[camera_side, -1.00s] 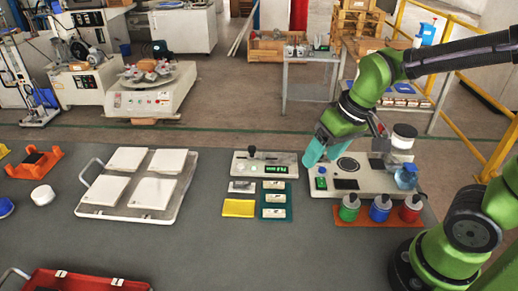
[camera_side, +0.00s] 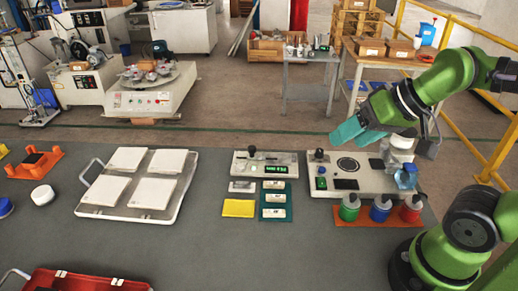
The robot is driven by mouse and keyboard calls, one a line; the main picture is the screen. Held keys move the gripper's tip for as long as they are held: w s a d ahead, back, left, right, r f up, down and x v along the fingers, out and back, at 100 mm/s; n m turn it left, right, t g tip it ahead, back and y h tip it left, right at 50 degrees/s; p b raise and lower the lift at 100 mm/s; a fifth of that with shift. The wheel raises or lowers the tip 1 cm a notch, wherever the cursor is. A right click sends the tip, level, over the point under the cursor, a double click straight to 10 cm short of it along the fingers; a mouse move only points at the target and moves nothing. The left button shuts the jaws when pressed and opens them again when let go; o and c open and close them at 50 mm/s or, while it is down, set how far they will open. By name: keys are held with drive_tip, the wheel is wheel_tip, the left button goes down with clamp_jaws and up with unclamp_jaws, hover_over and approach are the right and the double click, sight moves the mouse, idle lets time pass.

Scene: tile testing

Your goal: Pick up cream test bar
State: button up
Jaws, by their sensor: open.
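Several small cream test bars lie in a row on a dark teal holder (camera_side: 288,206): a far bar (camera_side: 273,185), a middle bar (camera_side: 274,198) and a near bar (camera_side: 273,213). My gripper (camera_side: 346,134) has teal fingers and is open and empty. It is raised above the far edge of the table, to the right of and behind the bars, tilted toward the left. The gap between the fingers is hard to see from this side.
A white test device (camera_side: 350,175) stands below my gripper. Green (camera_side: 349,212), blue (camera_side: 380,213) and red (camera_side: 410,214) jars stand on an orange tray. A smaller device (camera_side: 265,164), grey block (camera_side: 242,187) and yellow sponge (camera_side: 238,208) are near the bars. White tiles fill a tray (camera_side: 172,214) at left.

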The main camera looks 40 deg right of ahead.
drive_tip(key=shift+c, duration=0.3)
drive_tip(key=c, duration=0.3)
